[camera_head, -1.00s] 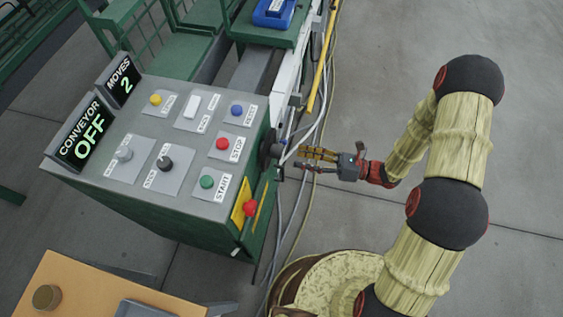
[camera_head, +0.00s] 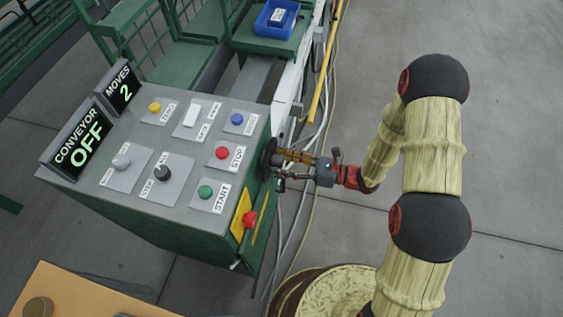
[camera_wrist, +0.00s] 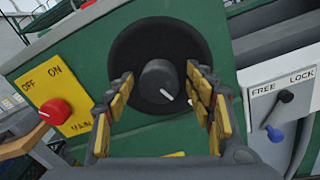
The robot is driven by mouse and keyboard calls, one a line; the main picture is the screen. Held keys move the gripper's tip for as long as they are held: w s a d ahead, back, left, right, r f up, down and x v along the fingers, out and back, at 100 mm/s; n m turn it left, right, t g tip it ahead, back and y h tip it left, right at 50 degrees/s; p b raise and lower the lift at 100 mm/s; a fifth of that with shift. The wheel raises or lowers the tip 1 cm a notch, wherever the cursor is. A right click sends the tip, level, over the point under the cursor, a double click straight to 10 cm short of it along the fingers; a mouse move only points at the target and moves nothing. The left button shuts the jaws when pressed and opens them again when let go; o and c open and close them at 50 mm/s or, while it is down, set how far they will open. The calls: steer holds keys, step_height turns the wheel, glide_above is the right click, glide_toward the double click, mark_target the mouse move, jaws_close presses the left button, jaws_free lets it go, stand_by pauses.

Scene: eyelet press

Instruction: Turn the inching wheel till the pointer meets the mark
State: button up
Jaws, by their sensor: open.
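The inching wheel (camera_wrist: 155,38) is a dark disc on the green side of the console, with a round dark hub (camera_wrist: 160,82) at its middle. I cannot make out a separate mark. In the head view the wheel (camera_head: 268,158) is seen edge-on. My gripper (camera_wrist: 160,98) is open, with its yellow-padded fingers on either side of the hub. In the head view my gripper (camera_head: 282,163) reaches the wheel from the right. I cannot tell whether the fingers touch it.
A red main switch knob (camera_wrist: 55,112) on a yellow plate is left of the wheel; a FREE/LOCK lever (camera_wrist: 285,97) is right. The console top (camera_head: 130,205) has several buttons and knobs. Displays read CONVEYOR OFF (camera_head: 82,145) and MOVES 2 (camera_head: 121,90). Cables run along the floor.

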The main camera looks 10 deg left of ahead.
steer(key=c, duration=0.3)
jaws_close()
stand_by(0.5)
